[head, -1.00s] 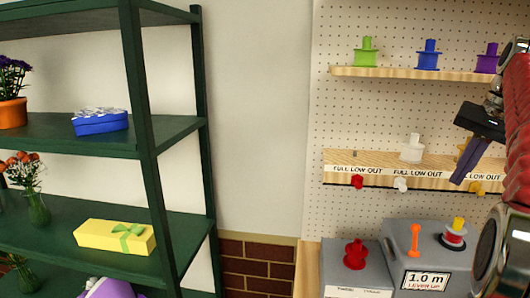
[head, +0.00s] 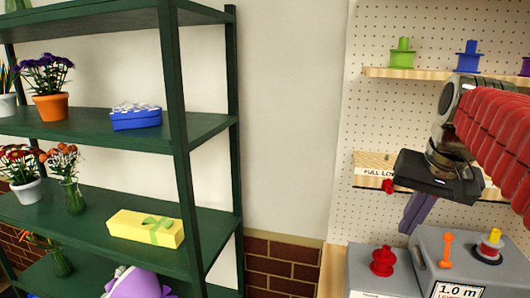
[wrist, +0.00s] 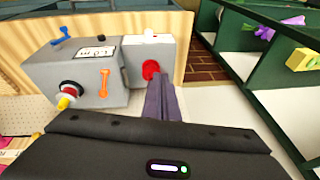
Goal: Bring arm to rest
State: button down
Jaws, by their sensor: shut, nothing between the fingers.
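My gripper (head: 416,214) shows at the right of the head view, at the end of my red-sleeved arm. Its purple fingers are shut together, with nothing between them, and point down in front of the pegboard. In the wrist view the closed fingers (wrist: 162,100) point away from the camera, with the red knob of a grey box just beyond their tips in the picture. I cannot tell the gap between them, but no contact shows.
Grey boxes with a red knob (head: 383,261) and an orange lever (head: 446,250) stand below the gripper. Spools, including a green one (head: 402,58), sit on a pegboard shelf. A green rack (head: 212,235) at left holds flowers, a blue box (head: 136,118) and a yellow box (head: 146,228).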

jog(key=s+a+f+n+t, duration=0.1)
jog(key=s+a+f+n, duration=0.1)
jog(key=s+a+f, duration=0.4)
jog(key=s+a+f+n+t, duration=0.1)
jog(key=s+a+f+n, duration=0.1)
jog(key=s+a+f, duration=0.4)
notch_tip(320, 180, down, 5)
jog(key=shift+s+a+r+n, duration=0.15)
jog(key=shift+s+n, duration=0.25)
jog(key=shift+s, duration=0.35)
